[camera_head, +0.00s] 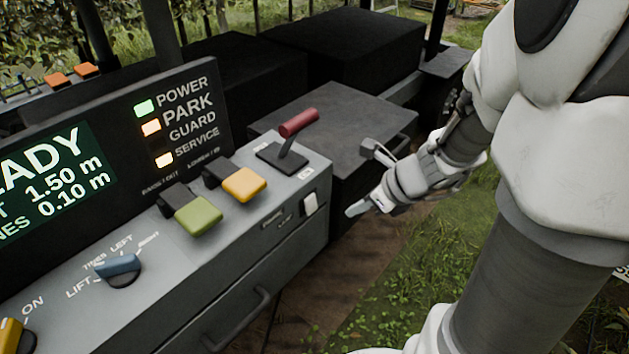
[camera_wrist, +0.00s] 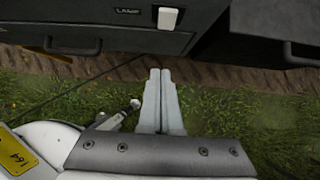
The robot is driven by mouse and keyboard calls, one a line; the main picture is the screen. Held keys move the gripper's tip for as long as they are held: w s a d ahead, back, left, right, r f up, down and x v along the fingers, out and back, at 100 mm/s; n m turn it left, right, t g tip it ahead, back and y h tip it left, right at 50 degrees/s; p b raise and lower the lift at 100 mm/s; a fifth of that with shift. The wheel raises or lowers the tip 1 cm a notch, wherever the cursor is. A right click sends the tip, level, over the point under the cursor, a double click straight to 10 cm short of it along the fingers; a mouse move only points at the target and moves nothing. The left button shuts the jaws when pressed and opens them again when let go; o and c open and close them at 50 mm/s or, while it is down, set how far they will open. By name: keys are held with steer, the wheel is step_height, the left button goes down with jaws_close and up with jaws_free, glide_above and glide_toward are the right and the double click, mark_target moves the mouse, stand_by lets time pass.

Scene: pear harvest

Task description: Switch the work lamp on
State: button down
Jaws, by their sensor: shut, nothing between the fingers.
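The white lamp switch (camera_head: 310,203) is a small rocker on the front face of the grey console, near its right end. In the wrist view the white switch (camera_wrist: 168,19) sits beside a label reading LAMP (camera_wrist: 127,11). My gripper (camera_head: 356,208) is to the right of the switch and apart from it, over the ground in front of the console. In the wrist view the fingers of my gripper (camera_wrist: 155,72) are together and empty, pointing toward the console, with a gap to the switch. I cannot tell which way the rocker is set. The work lamp itself is not visible.
The console top carries a red-handled lever (camera_head: 298,124), a yellow button (camera_head: 244,184), a green button (camera_head: 198,215) and a blue knob (camera_head: 119,267). A drawer handle (camera_head: 236,322) juts from the front. A dark cabinet (camera_head: 335,112) stands right of the console. Grass lies open in front.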

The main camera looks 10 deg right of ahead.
mark_target(311, 204)
steer(key=w+a+r+b+x, duration=0.1)
steer(key=b+x, duration=0.3)
steer(key=x, duration=0.8)
steer(key=shift+w+a, duration=0.35)
steer(key=shift+w, duration=0.2)
steer(key=shift+f, duration=0.1)
